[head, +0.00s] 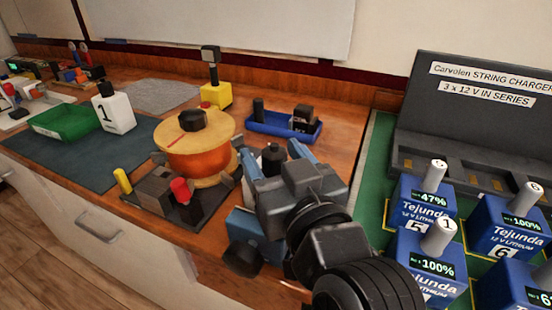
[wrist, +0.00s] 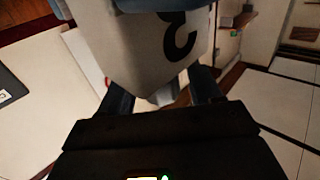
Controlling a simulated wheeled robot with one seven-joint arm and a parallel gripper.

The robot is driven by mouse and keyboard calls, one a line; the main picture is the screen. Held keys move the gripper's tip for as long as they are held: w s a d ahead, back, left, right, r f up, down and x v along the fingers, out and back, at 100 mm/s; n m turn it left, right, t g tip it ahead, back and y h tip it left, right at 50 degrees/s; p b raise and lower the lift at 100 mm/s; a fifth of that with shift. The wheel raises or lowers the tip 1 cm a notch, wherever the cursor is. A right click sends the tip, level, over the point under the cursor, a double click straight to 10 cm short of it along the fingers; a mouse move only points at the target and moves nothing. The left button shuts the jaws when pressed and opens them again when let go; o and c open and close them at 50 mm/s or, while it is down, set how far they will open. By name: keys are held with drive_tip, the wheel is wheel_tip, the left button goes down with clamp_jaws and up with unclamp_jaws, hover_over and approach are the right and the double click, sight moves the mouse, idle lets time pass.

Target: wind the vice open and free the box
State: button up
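The blue vice (head: 258,228) stands at the bench's front edge, partly hidden behind my arm, with a dark round knob (head: 243,259) at its front. My gripper (head: 300,188) is over the vice and covers most of it. A pale box marked 3 (wrist: 165,45) fills the upper middle of the wrist view, with a blue part above it. In the head view only a black cap (head: 272,158) shows where the box appears to be. My dark fingers (wrist: 160,92) are spread with a gap between them, close to the box. Whether they touch it cannot be told.
An orange spool (head: 198,155) and a dark fixture with a red knob (head: 180,192) stand left of the vice. A blue tray (head: 285,126) lies behind. Blue batteries (head: 425,265) crowd the right. A white box marked 1 (head: 115,112) stands on the mat (head: 70,165).

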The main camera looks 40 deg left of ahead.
clamp_jaws()
drive_tip(key=shift+o, duration=1)
unclamp_jaws()
drive_tip(key=shift+d, duration=0.1)
drive_tip(key=b+v, duration=0.1)
drive_tip(key=v, duration=0.6)
drive_tip(key=shift+s+d, duration=0.2)
drive_tip(key=shift+d, duration=0.1)
